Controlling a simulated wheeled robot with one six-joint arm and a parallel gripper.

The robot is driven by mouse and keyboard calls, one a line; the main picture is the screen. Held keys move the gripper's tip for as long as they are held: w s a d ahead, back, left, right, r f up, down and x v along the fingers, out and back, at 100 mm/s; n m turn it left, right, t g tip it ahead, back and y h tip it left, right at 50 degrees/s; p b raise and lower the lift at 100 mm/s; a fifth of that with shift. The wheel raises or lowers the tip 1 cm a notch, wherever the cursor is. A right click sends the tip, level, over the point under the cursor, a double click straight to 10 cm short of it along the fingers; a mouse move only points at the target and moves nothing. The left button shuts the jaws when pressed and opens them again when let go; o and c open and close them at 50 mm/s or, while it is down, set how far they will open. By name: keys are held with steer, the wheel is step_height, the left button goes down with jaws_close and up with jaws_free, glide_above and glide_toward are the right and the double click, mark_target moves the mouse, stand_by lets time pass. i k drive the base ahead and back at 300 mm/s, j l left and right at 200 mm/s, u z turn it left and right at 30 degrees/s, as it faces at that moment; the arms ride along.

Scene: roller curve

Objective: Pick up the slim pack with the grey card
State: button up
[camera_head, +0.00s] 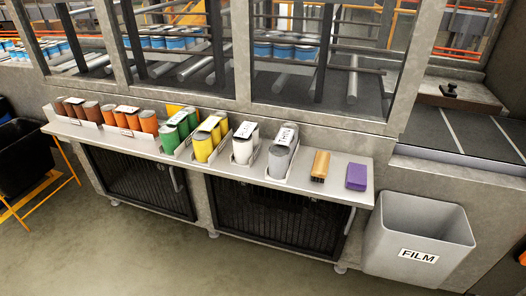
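The pack at the right end of the row on the shelf has grey slim cans or card (280,160), standing in a pale open tray. A white label with dark letters, seemingly "THIN", lies on its top. A white pack (242,152) stands just left of it, with a small gap between them. My gripper is not in view, and nothing is seen touching the grey pack.
Yellow (203,149), green (175,134) and several orange-brown packs (118,117) continue leftward along the shelf (335,168). A wooden-handled brush (320,164) and purple block (356,177) lie to the right. A grey bin (418,235) marked FILM stands below. Framed guarding rises behind.

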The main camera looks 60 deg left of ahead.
mark_target(284, 151)
steer(key=u, duration=2.2)
